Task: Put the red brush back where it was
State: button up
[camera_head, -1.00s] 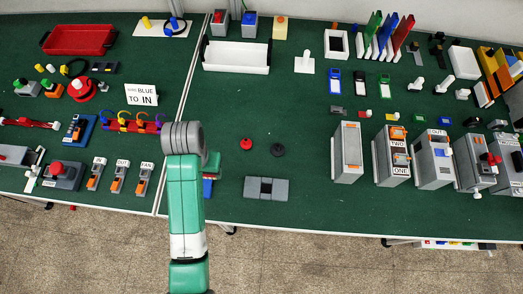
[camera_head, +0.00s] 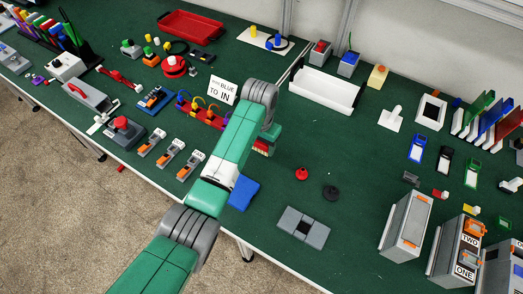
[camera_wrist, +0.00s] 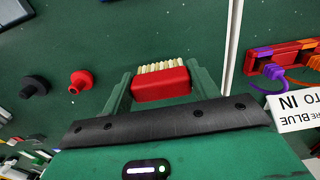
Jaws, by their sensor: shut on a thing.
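The red brush (camera_wrist: 160,86), a red block with pale bristles, sits between the two fingers of my gripper (camera_wrist: 161,90) in the wrist view. My gripper is shut on it, with the bristles pointing away from the palm. In the head view my gripper (camera_head: 266,142) is over the green table, right of the "BLUE TO IN" sign. Only a small red and pale strip of the brush (camera_head: 262,151) shows there. I cannot tell whether the brush touches the table.
A blue flat thing (camera_head: 243,193) lies partly behind my arm. A red knob (camera_head: 302,174) and a black knob (camera_head: 331,193) stand to the right, with a grey block (camera_head: 303,228) nearer the front edge. A white tray (camera_head: 325,91) stands behind. A hook rack (camera_head: 203,112) is left.

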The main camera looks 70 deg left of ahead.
aim_at(261, 149)
jog(key=shift+w+a+f, duration=0.1)
jog(key=shift+w+a, duration=0.15)
jog(key=shift+a, duration=0.05)
jog(key=shift+f+b, duration=0.65)
jog(key=shift+f, duration=1.2)
jog(key=o, duration=0.9)
jog(key=shift+o, duration=0.2)
notch_tip(261, 149, up, 12)
jog(key=p, duration=0.3)
jog(key=shift+r, duration=0.15)
